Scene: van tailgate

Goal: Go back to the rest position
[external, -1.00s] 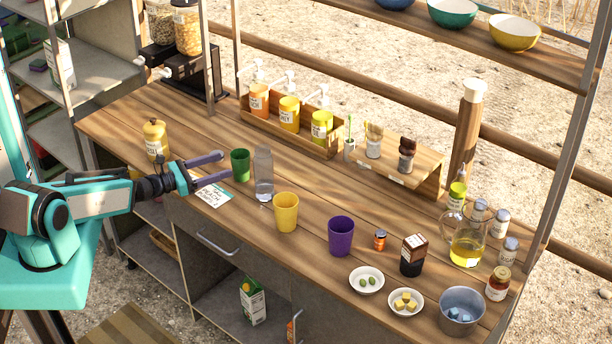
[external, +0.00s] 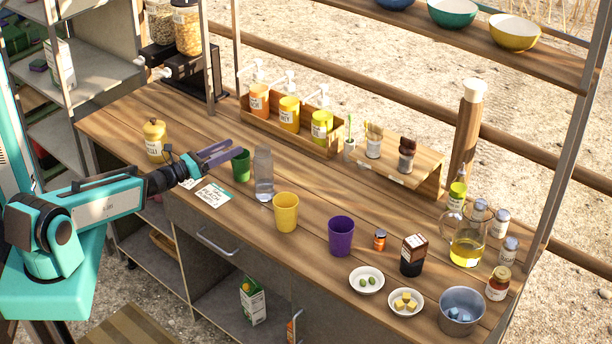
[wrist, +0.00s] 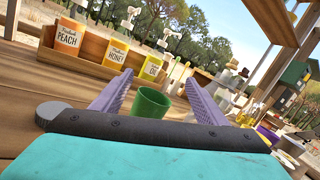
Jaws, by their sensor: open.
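My gripper (external: 222,152) has two purple fingers on a teal arm and is stretched out over the left part of the wooden worktop. In the wrist view my gripper (wrist: 155,92) has its fingers spread apart with nothing held between them. A green cup (external: 241,166) stands on the worktop just beyond and below the fingertips. In the wrist view the green cup (wrist: 150,103) shows in the gap between the fingers, farther away. I cannot tell whether a finger touches it.
A clear glass (external: 264,172), a yellow cup (external: 286,213) and a purple cup (external: 341,237) stand to the right. A yellow jar (external: 155,141) stands behind the arm. A wooden rack (external: 335,146) of syrup bottles is at the back. Cards (external: 213,194) lie near the front edge.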

